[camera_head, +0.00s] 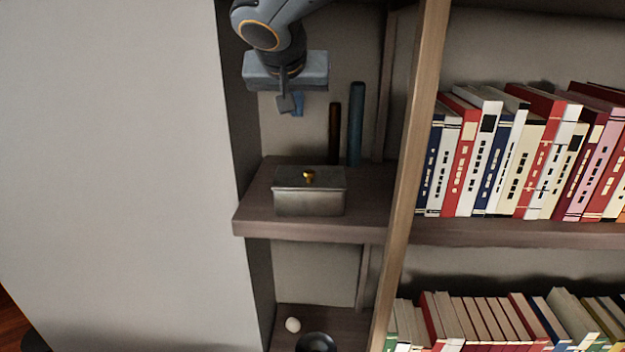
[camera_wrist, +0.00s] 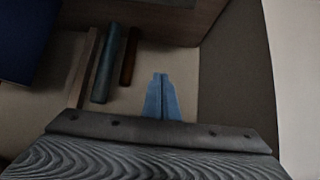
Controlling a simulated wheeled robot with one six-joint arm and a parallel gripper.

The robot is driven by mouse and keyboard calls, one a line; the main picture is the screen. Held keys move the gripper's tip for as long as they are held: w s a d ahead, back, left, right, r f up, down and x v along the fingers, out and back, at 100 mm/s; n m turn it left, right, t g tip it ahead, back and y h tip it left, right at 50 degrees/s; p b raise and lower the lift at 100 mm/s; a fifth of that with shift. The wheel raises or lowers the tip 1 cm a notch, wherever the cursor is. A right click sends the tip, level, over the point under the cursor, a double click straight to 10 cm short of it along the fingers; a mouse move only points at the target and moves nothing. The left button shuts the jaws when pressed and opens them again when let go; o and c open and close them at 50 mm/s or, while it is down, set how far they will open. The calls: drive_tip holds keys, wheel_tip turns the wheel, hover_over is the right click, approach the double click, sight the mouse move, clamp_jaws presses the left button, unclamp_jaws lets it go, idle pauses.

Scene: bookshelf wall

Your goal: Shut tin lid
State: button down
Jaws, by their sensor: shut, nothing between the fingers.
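A grey metal tin (camera_head: 309,200) stands on the narrow shelf left of the books. Its lid (camera_head: 309,178), with a small gold knob (camera_head: 309,175), lies flat on top and looks closed. My gripper (camera_head: 291,104) hangs above the tin, a little to its left and clear of it. The fingers are together with nothing between them. In the wrist view my gripper (camera_wrist: 161,95) shows as blue fingers pressed together, pointing at the back of the shelf bay. The tin does not show clearly in the wrist view.
A teal cylinder (camera_head: 356,124) and a brown cylinder (camera_head: 335,133) stand behind the tin. A wooden upright (camera_head: 412,150) parts the bay from rows of books (camera_head: 520,150). A white ball (camera_head: 293,325) and dark bowl (camera_head: 316,342) are on the shelf below.

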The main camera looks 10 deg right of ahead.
drive_tip(key=shift+s, duration=0.1)
drive_tip(key=s+a, duration=0.2)
drive_tip(key=s, duration=0.9)
drive_tip(key=shift+s+a, duration=0.2)
drive_tip(key=shift+s, duration=0.05)
idle(0.5)
idle(0.4)
